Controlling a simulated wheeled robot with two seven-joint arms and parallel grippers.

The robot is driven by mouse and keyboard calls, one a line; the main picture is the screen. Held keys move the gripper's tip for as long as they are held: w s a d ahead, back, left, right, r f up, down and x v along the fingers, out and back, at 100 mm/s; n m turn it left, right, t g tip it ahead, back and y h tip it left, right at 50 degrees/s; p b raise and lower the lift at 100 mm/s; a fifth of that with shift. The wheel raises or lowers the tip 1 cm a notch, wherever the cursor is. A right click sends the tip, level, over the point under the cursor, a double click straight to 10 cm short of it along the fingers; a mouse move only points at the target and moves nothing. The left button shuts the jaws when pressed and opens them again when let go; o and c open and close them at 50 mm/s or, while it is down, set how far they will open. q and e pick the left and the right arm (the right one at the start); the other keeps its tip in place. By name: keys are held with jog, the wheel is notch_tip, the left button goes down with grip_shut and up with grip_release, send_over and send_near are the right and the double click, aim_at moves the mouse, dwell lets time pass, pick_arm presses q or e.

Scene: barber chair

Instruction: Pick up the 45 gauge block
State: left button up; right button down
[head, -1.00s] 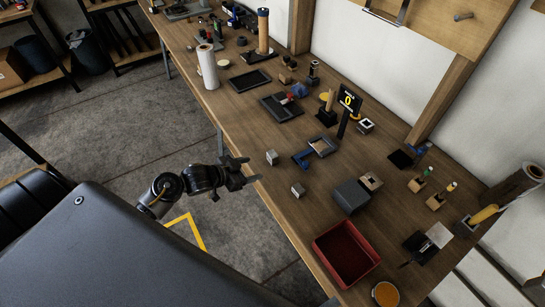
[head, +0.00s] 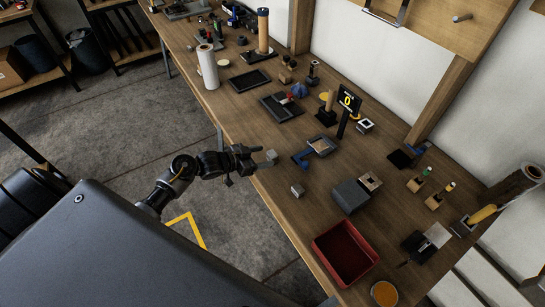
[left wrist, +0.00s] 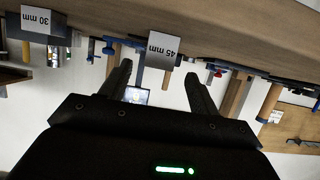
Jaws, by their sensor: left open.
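The 45 gauge block (head: 271,156) is a small light grey cube on the wooden workbench, near its front edge. In the left wrist view, which looks upside down, its face (left wrist: 163,47) reads "45 mm". My left gripper (head: 257,159) is open and empty, level with the bench edge, with its fingertips close to the block. In the left wrist view the block shows between and just beyond the two fingertips (left wrist: 157,70). I cannot tell whether they touch it. A second block (head: 297,190) stands nearer to me; its label reads "30 mm" in the left wrist view (left wrist: 37,20).
A blue-framed tool (head: 316,147) lies behind the blocks. A dark grey box (head: 350,196) and a red tray (head: 318,246) stand to the right. A black sign (head: 348,103) showing "0" stands farther back.

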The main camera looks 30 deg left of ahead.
aim_at(269, 155)
pick_arm(q)
jog(key=shift+w+d+f, duration=0.1)
jog(key=shift+w+d, duration=0.15)
jog(key=shift+w, duration=0.05)
jog(key=p+x, duration=0.1)
jog(key=x, duration=0.3)
jog(key=shift+w+d+f, duration=0.1)
jog(key=shift+f, duration=0.2)
jog(key=c, duration=1.1)
jog(key=shift+r, duration=0.2)
